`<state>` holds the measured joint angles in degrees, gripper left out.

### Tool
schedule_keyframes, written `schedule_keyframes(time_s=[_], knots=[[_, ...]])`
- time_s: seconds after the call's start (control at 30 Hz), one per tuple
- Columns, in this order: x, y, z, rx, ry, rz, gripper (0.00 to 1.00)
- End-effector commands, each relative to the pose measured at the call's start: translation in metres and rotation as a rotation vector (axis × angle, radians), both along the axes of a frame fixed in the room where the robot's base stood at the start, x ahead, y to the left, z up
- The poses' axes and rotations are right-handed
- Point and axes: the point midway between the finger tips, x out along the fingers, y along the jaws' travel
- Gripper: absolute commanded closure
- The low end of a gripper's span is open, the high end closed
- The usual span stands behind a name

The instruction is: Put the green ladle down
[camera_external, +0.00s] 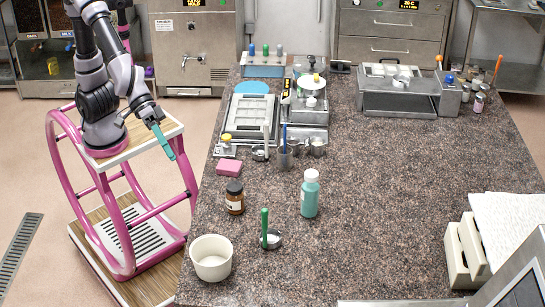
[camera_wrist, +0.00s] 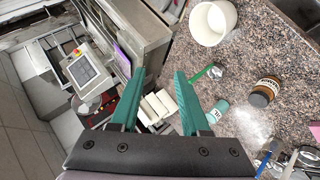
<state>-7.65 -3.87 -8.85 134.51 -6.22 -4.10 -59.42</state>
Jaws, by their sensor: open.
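My gripper (camera_external: 165,143) is to the left of the counter, above my base and well apart from the ladle. In the wrist view the two teal fingers (camera_wrist: 160,73) are spread with nothing held between them.
A white bowl (camera_external: 211,260), a brown jar (camera_external: 235,199) and a teal bottle (camera_external: 310,196) stand around the ladle. A pink block (camera_external: 229,167) and metal trays lie further back. The counter's middle right is clear. White bins (camera_external: 460,258) stand at the right.

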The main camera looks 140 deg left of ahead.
Motion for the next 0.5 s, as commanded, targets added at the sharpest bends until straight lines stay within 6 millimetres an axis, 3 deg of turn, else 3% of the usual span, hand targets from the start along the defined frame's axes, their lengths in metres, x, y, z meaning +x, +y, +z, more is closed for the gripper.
schedule_keyframes(time_s=[0.03,0.2,0.4,0.5], knots=[[-0.024,-0.002,0.017,0.122,0.016,-0.097,0.54],[-0.111,0.005,0.044,0.563,0.132,-0.451,0.54],[-0.205,0.027,0.058,0.977,0.268,-0.813,0.54],[-0.236,0.038,0.059,1.104,0.32,-0.935,0.54]])
